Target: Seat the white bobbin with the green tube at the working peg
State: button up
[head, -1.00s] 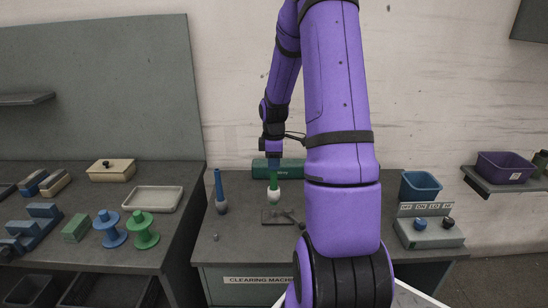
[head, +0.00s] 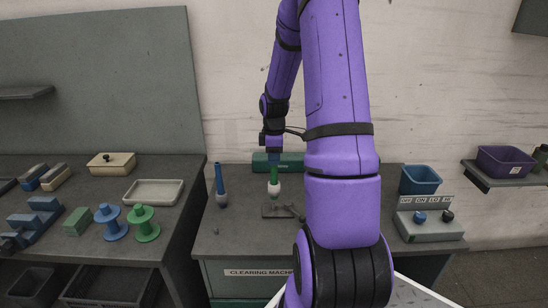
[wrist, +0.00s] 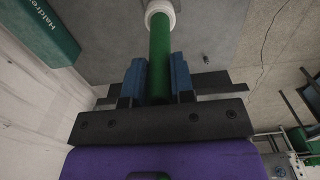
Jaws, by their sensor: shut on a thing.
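The white bobbin with the green tube (head: 274,189) hangs upright below my gripper (head: 274,162) in the head view. My gripper is shut on the green tube. In the wrist view my gripper's blue fingers (wrist: 157,80) stand on either side of the green tube (wrist: 160,50), and the white bobbin end (wrist: 160,12) is beyond them. Below the bobbin is a small dark plate (head: 270,212) on the bench. A thin upright, perhaps the working peg, seems to show between plate and bobbin; it is too small to be sure.
A green box (head: 290,160) lies behind. A blue bin (head: 421,180) and a control box with knobs (head: 430,226) are at the right. My arm hides part of the bench.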

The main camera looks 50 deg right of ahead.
aim_at(274, 170)
jog(key=shift+f, duration=2.75)
dwell(0.7)
jog(key=o, duration=0.9)
notch_tip(274, 170, up, 11)
jog(key=shift+f, duration=0.1)
dwell(0.4)
